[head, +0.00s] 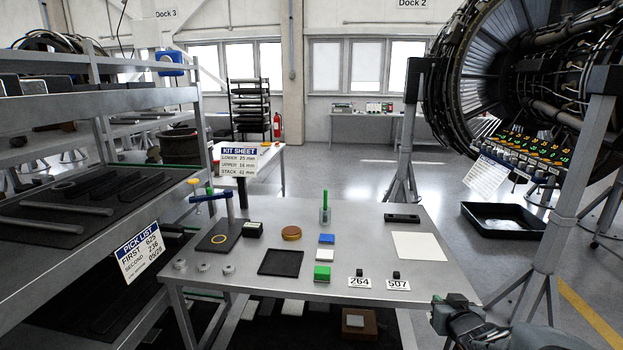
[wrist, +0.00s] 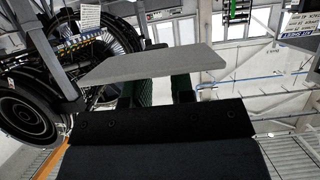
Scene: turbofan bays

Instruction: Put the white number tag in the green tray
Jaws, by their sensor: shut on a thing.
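My gripper (head: 455,300) is at the lower right of the head view, beyond the table's right front corner. In the wrist view my gripper (wrist: 156,90) is shut on a flat pale grey plate (wrist: 155,66). No number shows on its visible face, so I cannot tell if it is the white number tag. Two white number tags, 264 (head: 360,283) and 507 (head: 398,285), lie at the table's front edge with black knobs behind them. I cannot make out a green tray for certain; a thin green edge (head: 150,163) shows on the left rack's shelf.
The table (head: 350,225) holds a black tray (head: 280,262), a green block (head: 322,273), a white sheet (head: 418,246) and other small parts. A rack (head: 75,100) stands left. An engine (head: 510,80) on stands is at right, with a black floor tray (head: 502,217) below.

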